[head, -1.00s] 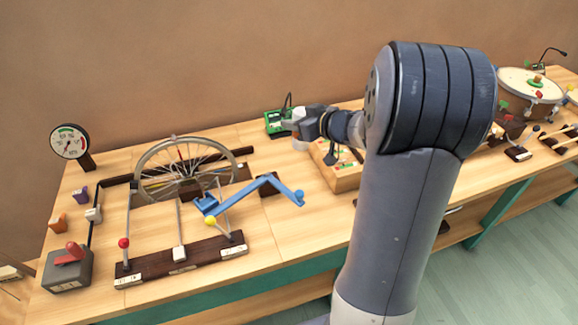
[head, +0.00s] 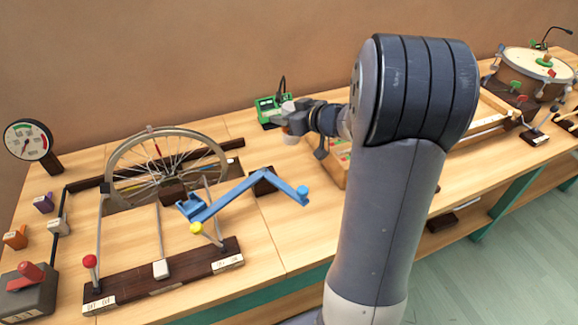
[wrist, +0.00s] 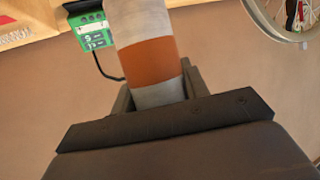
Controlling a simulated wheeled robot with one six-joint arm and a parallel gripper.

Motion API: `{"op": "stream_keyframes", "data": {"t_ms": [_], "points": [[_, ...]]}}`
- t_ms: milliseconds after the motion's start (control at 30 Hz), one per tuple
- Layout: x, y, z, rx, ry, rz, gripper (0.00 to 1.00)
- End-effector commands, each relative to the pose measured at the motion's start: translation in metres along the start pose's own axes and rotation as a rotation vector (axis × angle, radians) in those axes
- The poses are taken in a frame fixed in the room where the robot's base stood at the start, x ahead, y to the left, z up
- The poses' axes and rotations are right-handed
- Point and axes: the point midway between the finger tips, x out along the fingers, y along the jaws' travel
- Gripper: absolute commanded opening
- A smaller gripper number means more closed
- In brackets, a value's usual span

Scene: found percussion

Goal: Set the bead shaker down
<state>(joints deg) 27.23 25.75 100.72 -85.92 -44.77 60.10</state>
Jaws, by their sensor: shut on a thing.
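The bead shaker (wrist: 150,60) is a pale grey cylinder with an orange band. It fills the upper middle of the wrist view, held between the jaws of my gripper (wrist: 158,98). In the head view, the shaker (head: 291,139) is small and partly hidden at the end of my arm. My gripper (head: 290,118) is shut on it, near the back of the bench beside a green device. From these views I cannot tell whether the shaker's bottom touches the bench.
The green device (head: 272,108) with a thin dark stalk stands behind the gripper. A spoked wheel (head: 165,165) and a blue jointed arm (head: 245,193) are to the left. A wooden box (head: 338,165) is partly hidden behind my arm. A drum (head: 535,68) stands far right.

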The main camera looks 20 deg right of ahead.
Motion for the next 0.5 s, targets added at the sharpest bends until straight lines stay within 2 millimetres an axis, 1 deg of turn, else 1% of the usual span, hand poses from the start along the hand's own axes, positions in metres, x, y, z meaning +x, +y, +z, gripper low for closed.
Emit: {"op": "stream_keyframes", "data": {"t_ms": [33, 200, 300, 433, 500], "points": [[0.004, 0.0, 0.011, 0.004, -0.001, -0.001, 0.18], [0.017, -0.001, 0.042, 0.004, -0.003, -0.002, 0.18], [0.022, 0.0, 0.052, 0.002, -0.002, -0.002, 0.18], [0.024, 0.0, 0.059, 0.001, -0.001, -0.001, 0.18], [0.027, 0.0, 0.066, 0.002, -0.002, -0.001, 0.18]]}}
